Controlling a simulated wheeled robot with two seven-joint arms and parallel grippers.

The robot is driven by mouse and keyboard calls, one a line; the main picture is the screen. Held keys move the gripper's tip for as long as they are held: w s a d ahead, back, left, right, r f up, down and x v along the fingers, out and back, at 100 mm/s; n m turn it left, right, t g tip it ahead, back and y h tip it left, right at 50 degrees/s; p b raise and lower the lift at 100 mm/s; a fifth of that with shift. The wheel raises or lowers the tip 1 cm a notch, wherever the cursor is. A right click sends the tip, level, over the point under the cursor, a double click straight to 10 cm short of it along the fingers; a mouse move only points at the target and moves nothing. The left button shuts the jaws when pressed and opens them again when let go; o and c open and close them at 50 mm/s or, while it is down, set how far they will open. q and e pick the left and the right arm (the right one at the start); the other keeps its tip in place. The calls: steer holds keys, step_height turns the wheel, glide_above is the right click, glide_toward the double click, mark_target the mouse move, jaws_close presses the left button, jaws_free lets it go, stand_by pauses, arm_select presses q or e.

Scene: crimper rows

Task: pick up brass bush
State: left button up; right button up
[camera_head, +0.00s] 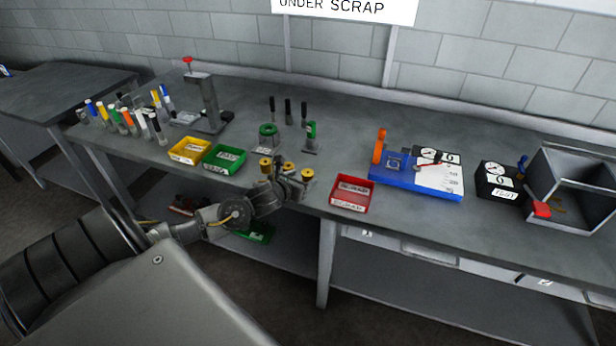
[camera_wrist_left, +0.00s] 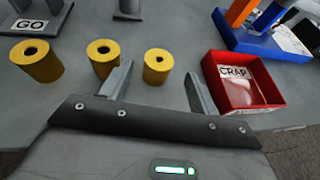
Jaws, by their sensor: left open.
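Three yellow brass bushes with dark bores stand upright near the front edge of the grey bench. In the head view they are the left bush (camera_head: 265,163), the middle bush (camera_head: 288,167) and the right bush (camera_head: 307,174), partly hidden by my arm. The left wrist view shows the left bush (camera_wrist_left: 36,61), middle bush (camera_wrist_left: 103,58) and right bush (camera_wrist_left: 157,66). My left gripper (camera_wrist_left: 159,74) is open and empty. The right bush appears between its fingertips, nearer the left finger; I cannot tell the remaining distance. The left finger overlaps the middle bush's lower edge in the picture.
A red scrap bin (camera_head: 350,194) stands just right of the bushes, close to the right finger. Green (camera_head: 224,158) and yellow (camera_head: 189,150) bins are at left. A green ring holder (camera_head: 268,137) stands behind. A blue fixture (camera_head: 416,180) is further right.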

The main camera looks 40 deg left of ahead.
mark_target(305, 175)
arm_select(q)
steer(key=p+x, duration=0.1)
steer(key=x, duration=0.3)
steer(key=shift+w+a+p, duration=0.1)
steer(key=shift+w+p, duration=0.05)
steer(key=shift+p, duration=0.2)
steer(key=shift+w+f, duration=0.2)
steer(key=shift+w, duration=0.05)
steer(key=c, duration=1.2)
steer(key=shift+a+r, duration=0.1)
steer(key=shift+r, duration=0.05)
